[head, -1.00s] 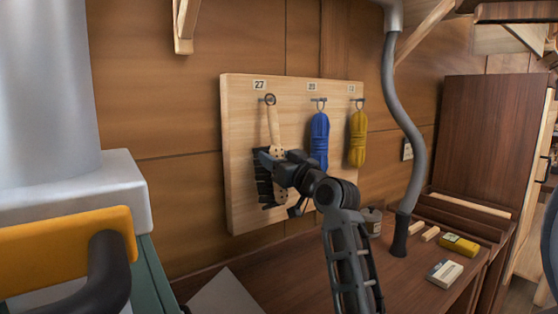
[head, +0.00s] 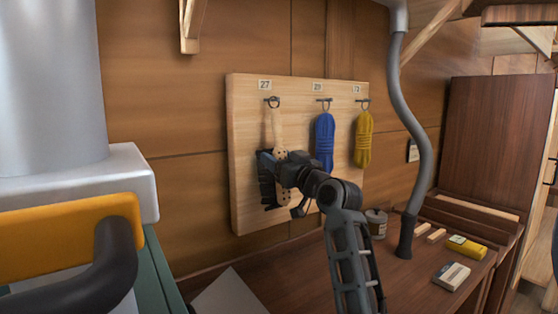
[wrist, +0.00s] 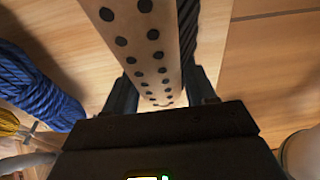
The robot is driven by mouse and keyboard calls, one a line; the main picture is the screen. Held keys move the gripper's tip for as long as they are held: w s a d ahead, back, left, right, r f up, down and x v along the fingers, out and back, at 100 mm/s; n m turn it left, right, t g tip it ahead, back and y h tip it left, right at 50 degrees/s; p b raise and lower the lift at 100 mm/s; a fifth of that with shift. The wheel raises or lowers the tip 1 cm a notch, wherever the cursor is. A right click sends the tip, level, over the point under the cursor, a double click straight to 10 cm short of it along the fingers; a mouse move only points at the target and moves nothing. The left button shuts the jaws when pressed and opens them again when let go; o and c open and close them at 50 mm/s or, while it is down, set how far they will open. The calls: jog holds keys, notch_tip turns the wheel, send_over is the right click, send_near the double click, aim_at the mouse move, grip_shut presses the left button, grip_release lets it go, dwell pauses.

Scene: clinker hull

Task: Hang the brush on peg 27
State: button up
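The brush (head: 278,130) has a pale wooden handle with dark dots and dark bristles on its left side in the head view. It is upright in front of the board, its top loop at peg 27 (head: 272,101). I cannot tell whether the loop is around the peg or just in front of it. My gripper (head: 276,165) is at the brush's lower, dotted part. In the wrist view, the dotted wood (wrist: 150,50) runs between my two fingers (wrist: 162,95), which close against its sides.
The pegboard (head: 245,180) also bears a blue rope coil (head: 324,142) and a yellow coil (head: 363,140) right of the brush. Below is a bench (head: 400,270) with a tin (head: 376,222), a yellow box (head: 466,246) and a pale box (head: 452,275). A grey hose (head: 415,130) hangs right.

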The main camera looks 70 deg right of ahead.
jog(key=o, duration=0.4)
jog(key=b+v, duration=0.1)
jog(key=v, duration=0.6)
jog(key=shift+s+a+b, duration=0.2)
jog(key=shift+s+b, duration=0.15)
jog(key=shift+b, duration=0.05)
